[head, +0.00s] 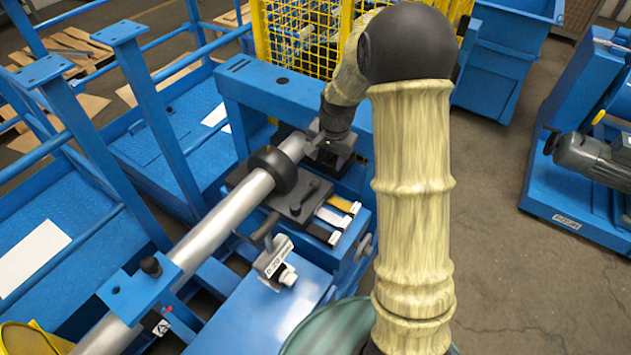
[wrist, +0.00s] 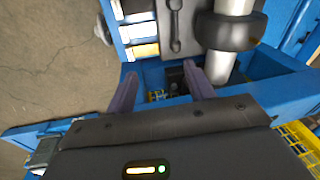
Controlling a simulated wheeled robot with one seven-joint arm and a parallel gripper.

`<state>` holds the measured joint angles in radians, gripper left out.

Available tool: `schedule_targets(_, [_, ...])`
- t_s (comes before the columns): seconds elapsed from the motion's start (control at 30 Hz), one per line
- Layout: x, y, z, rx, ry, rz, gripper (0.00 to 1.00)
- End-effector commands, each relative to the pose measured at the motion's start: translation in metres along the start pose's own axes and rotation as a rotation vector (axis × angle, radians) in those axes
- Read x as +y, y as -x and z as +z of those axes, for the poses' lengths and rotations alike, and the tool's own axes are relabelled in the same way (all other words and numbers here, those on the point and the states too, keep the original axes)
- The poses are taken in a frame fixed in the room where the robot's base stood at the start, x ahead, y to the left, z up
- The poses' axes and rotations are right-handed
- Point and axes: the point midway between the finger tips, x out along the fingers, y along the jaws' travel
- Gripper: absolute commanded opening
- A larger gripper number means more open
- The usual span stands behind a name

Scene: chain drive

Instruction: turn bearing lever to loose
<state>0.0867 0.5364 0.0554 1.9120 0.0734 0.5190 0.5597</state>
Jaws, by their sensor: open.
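A small dark lever (head: 304,198) lies on the flat dark plate (head: 283,205) beside the shaft's black round collar (head: 273,172); I take it to be the bearing lever. In the wrist view the lever (wrist: 176,27) shows near the top, lying along the plate (wrist: 193,40). My gripper (wrist: 160,74) is open and empty, its two fingers spread; the lever lies beyond the fingertips, apart from them. In the head view my gripper (head: 322,143) is by the far end of the shaft, partly hidden by my wrist.
A long silver shaft (head: 225,215) runs through the collar. Coloured tags (head: 333,217) sit on the blue frame right of the plate. A second handle (head: 265,228) and a white labelled block (head: 275,258) are nearer. Yellow mesh (head: 300,40) stands behind.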

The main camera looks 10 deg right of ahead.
Motion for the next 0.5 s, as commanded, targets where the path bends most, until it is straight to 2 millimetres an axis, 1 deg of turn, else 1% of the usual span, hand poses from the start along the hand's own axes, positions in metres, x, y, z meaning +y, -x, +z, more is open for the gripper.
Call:
schedule_targets(0.03, [-0.007, -0.012, -0.013, -0.010, -0.054, -0.003, 0.53])
schedule_targets(0.2, [-0.024, -0.045, -0.045, -0.035, -0.226, -0.013, 0.53])
schedule_targets(0.33, [-0.030, -0.059, -0.058, -0.046, -0.304, -0.020, 0.53])
schedule_targets(0.5, [-0.032, -0.064, -0.061, -0.050, -0.329, -0.021, 0.53])
